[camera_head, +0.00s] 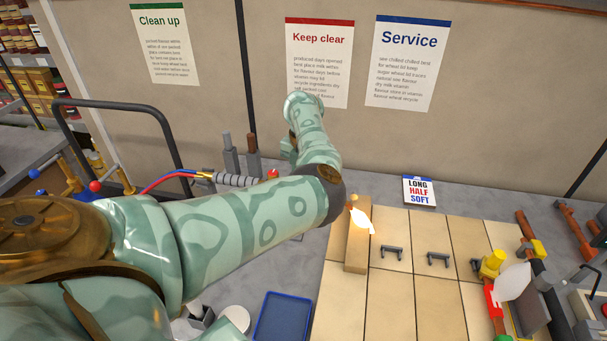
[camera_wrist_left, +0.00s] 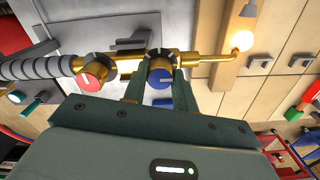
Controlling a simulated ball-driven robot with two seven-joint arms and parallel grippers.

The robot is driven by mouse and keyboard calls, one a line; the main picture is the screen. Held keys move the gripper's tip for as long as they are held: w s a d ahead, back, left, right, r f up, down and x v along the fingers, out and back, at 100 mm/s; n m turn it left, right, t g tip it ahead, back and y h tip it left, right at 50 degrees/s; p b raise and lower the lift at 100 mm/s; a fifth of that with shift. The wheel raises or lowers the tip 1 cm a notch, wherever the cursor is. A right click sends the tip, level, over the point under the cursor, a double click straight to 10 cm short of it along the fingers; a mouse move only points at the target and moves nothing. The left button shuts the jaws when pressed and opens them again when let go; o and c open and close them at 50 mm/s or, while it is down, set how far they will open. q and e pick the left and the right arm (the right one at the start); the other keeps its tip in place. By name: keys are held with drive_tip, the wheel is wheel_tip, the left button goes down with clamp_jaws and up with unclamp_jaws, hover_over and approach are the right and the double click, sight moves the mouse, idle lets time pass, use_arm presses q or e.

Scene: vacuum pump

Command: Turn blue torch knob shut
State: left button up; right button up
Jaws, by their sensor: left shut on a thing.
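In the left wrist view the brass torch (camera_wrist_left: 205,57) runs across, with a blue knob (camera_wrist_left: 160,76) and a red knob (camera_wrist_left: 94,75) on it. My left gripper (camera_wrist_left: 160,85) is shut with a dark green finger on each side of the blue knob. The knob's white mark points towards the gripper's far side. A bright flame (camera_wrist_left: 247,11) burns at the torch's bent tip; it also shows in the head view (camera_head: 361,219). In that view my left arm hides the blue knob and the gripper, and the red knob (camera_head: 272,173) peeks out. My right gripper is not in view.
A tiled bench (camera_head: 390,305) with small dark handles lies right of the arm, with a wooden block (camera_head: 356,245) under the flame. A blue tray (camera_head: 284,318) sits in front.

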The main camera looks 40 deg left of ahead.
use_arm(q)
drive_tip(key=o, duration=1)
drive_tip(key=shift+r, duration=0.1)
wheel_tip(320, 180, up, 16)
drive_tip(key=shift+r+p, duration=0.1)
drive_tip(key=shift+p, duration=0.5)
